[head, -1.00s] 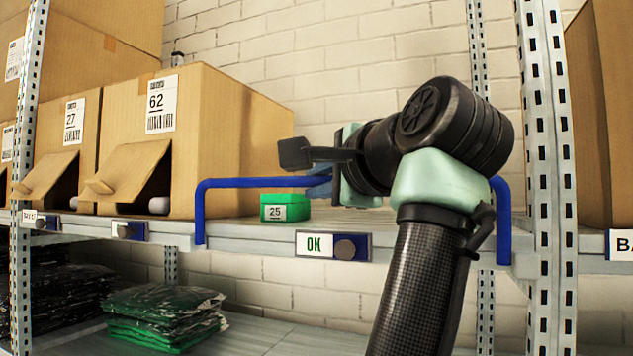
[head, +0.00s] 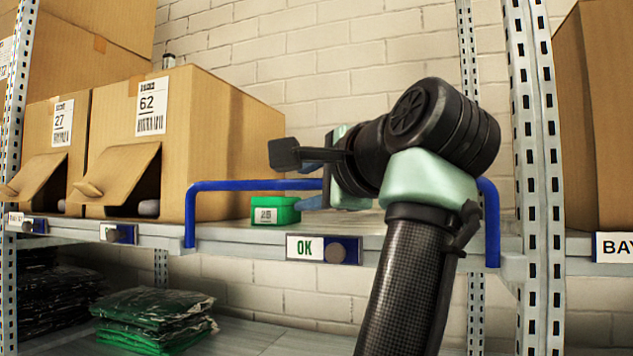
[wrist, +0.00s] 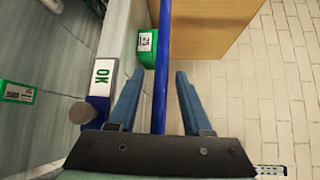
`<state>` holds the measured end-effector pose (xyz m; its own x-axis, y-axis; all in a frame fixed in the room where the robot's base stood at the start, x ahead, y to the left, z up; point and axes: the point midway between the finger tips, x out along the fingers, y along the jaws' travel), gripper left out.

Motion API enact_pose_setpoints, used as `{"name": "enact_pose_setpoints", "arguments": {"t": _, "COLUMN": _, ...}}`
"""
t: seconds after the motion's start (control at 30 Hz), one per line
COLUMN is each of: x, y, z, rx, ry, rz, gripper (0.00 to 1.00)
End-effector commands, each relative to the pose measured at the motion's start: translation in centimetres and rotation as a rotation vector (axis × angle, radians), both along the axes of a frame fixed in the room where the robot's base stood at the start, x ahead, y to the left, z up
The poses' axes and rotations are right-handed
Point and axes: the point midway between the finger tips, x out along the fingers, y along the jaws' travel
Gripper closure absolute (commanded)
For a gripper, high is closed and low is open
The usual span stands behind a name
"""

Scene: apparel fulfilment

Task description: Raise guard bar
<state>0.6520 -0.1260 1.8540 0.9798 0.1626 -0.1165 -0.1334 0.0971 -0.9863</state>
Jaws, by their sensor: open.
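The blue guard bar (head: 255,185) runs level across the front of the shelf bay, with bent ends going down to the shelf edge. My gripper (head: 312,187) is at the middle of the bar, and my wrist hides part of the bar's right half. In the wrist view the bar (wrist: 162,60) passes between the two blue fingers of my gripper (wrist: 155,95). The fingers are open, with a gap on each side of the bar.
A green box (head: 274,210) labelled 25 sits on the shelf behind the bar. An OK sign (head: 305,248) with a round knob is on the shelf edge below. Cardboard box 62 (head: 235,140) stands left; a perforated upright (head: 533,150) stands right.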

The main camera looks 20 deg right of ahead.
Motion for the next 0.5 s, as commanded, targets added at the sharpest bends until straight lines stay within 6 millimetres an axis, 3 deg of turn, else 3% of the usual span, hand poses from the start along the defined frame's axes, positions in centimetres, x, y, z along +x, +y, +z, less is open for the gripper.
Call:
{"name": "enact_pose_setpoints", "arguments": {"t": 0.17, "x": -1.8, "y": -0.3, "z": -0.1, "rx": -0.001, "ry": -0.005, "rz": -0.001, "gripper": 0.51}}
{"name": "enact_pose_setpoints", "arguments": {"t": 0.5, "x": -9.0, "y": -1.5, "z": 0.7, "rx": -0.001, "ry": -0.008, "rz": -0.003, "gripper": 0.51}}
